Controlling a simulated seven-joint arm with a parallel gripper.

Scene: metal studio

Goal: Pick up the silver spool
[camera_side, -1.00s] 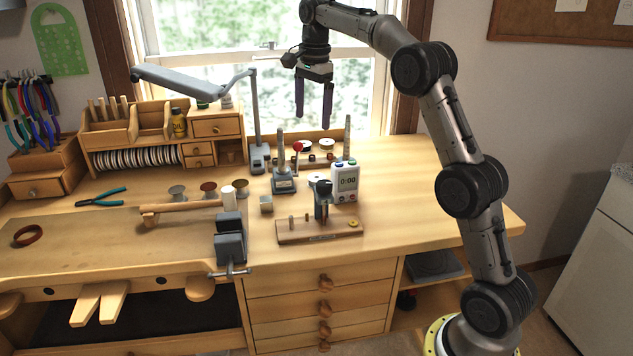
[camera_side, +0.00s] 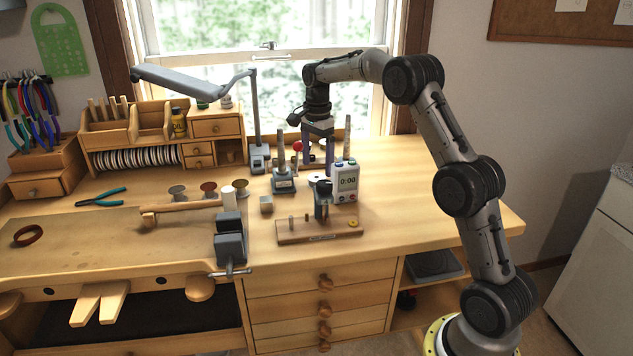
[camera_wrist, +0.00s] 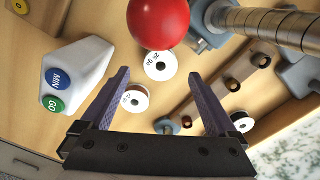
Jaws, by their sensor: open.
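My gripper (camera_side: 318,165) is open and empty, fingers pointing down over the back of the bench, left of the white timer (camera_side: 346,182). In the wrist view, a white-topped spool marked 26 ga (camera_wrist: 160,65) lies between the fingertips (camera_wrist: 160,73), apart from them. A second labelled spool with brownish winding (camera_wrist: 135,99) and a third white-topped spool (camera_wrist: 243,121) sit nearer the palm. The 26 ga spool's winding is hidden, so its metal cannot be told.
The red ball (camera_wrist: 158,20) and a ringed metal mandrel (camera_wrist: 290,30) stand close to the fingers. The timer with blue and green buttons (camera_wrist: 75,80) is to the left. A wooden stand (camera_side: 320,230) with a dark post is in front. The bench's right side is clear.

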